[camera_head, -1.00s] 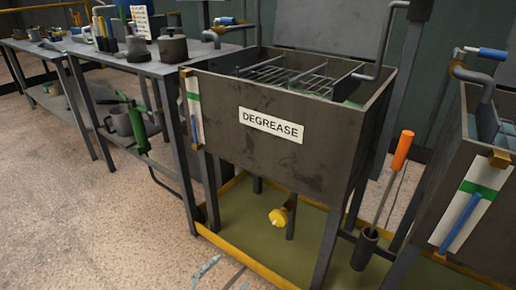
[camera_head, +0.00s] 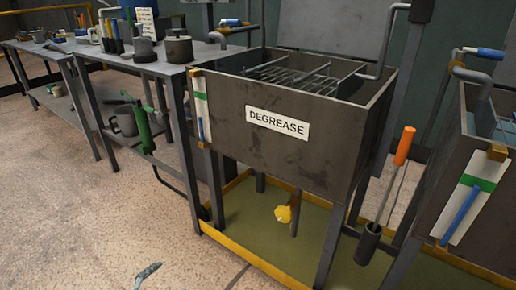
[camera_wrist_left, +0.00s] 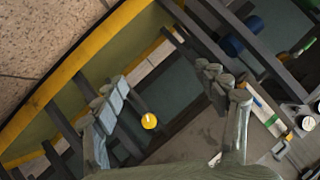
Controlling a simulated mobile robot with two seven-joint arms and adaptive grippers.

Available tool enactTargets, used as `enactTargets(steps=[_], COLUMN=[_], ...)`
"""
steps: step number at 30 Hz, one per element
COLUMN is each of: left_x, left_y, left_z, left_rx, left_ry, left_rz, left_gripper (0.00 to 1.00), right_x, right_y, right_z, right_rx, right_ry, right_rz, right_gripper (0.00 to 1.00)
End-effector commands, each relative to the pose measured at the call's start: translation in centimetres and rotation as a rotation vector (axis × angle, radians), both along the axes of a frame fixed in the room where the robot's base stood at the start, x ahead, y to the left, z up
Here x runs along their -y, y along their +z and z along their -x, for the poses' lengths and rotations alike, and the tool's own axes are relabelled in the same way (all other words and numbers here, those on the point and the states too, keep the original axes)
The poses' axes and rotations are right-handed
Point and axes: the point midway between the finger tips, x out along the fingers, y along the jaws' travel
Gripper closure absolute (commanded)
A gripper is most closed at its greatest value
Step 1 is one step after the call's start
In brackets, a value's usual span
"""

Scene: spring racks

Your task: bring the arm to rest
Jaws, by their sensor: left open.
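My left gripper (camera_wrist_left: 165,95) is open, with its two grey fingers spread wide and nothing between them in the left wrist view. In the head view only a small tip of the left gripper (camera_head: 147,274) shows at the bottom edge, over the speckled floor, in front of the degrease tank (camera_head: 240,145). The rest of that arm is out of the picture. In the wrist view the yellow knob (camera_wrist_left: 149,121) under the tank appears between the fingers, farther away. My right gripper is in neither view.
The tank stands in a yellow-rimmed floor tray (camera_head: 262,262). An orange-handled tool (camera_head: 404,147) stands in a holder at its right, near a second tank (camera_head: 455,145). A workbench (camera_head: 105,62) with pots is at left. Open floor (camera_head: 80,220) lies front left.

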Motion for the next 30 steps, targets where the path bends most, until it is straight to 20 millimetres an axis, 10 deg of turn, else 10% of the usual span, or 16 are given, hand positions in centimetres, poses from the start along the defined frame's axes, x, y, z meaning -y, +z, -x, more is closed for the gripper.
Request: enactTargets(steps=[9, 20, 30], left_x=[-9.3, -14.6, -6.8], left_y=[2.2, 6.3, 2.8], left_z=[7.1, 16.0, 17.8], left_rx=[-0.354, -0.609, -0.708], left_ry=[0.383, 0.647, 0.705], left_rz=[-0.181, -0.301, -0.026], left_gripper=[0.27, 0.27, 0.27], right_x=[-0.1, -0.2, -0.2], right_y=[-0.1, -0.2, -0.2], right_z=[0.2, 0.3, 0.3], right_rx=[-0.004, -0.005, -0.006], right_ry=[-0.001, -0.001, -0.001], right_rz=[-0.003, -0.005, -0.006], right_gripper=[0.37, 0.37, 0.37])
